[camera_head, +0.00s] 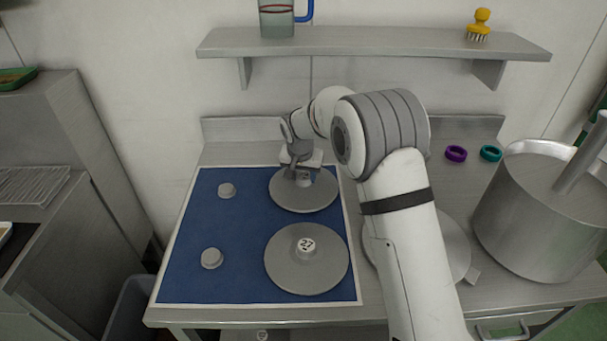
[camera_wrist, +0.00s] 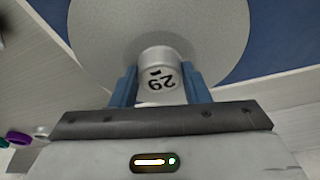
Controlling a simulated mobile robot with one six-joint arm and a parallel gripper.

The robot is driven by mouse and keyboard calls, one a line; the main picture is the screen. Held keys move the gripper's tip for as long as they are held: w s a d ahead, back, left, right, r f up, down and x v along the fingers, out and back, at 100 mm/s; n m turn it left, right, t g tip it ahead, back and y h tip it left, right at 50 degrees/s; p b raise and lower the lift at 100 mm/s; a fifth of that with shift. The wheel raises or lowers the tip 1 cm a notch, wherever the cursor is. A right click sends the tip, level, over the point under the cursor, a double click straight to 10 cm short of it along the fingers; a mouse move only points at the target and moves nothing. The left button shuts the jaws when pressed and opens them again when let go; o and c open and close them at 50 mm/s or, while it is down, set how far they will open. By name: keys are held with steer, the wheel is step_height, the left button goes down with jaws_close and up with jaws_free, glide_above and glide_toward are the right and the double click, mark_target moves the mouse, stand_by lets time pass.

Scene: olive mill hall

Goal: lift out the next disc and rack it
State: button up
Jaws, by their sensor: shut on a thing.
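My gripper (camera_head: 303,174) is shut on the pale round knob (camera_wrist: 158,62) at the middle of a grey disc (camera_head: 300,200). The knob carries a mark that looks like an underlined 29, turned upside down in the wrist view. This disc is at the far right of the blue mat (camera_head: 240,285); I cannot tell whether it is lifted clear. A second grey disc (camera_head: 285,275), with a white knob marked 27, lies nearer on the same mat.
A round grey plate (camera_head: 456,250) is partly hidden behind my arm. A large steel pot (camera_head: 530,225) stands at the right, with purple (camera_head: 456,153) and teal (camera_head: 490,153) rings behind it. A wall shelf (camera_head: 380,42) hangs above. A cabinet with a wire rack (camera_head: 35,185) is at left.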

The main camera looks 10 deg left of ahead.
mark_target(302, 188)
steer(key=shift+f+b, duration=0.4)
steer(key=shift+f, duration=0.05)
stand_by(0.3)
steer(key=o, duration=1.3)
steer(key=shift+o, duration=0.2)
steer(key=b+v, duration=0.1)
steer(key=v, duration=0.6)
steer(key=shift+r, duration=0.35)
steer(key=shift+s, duration=0.1)
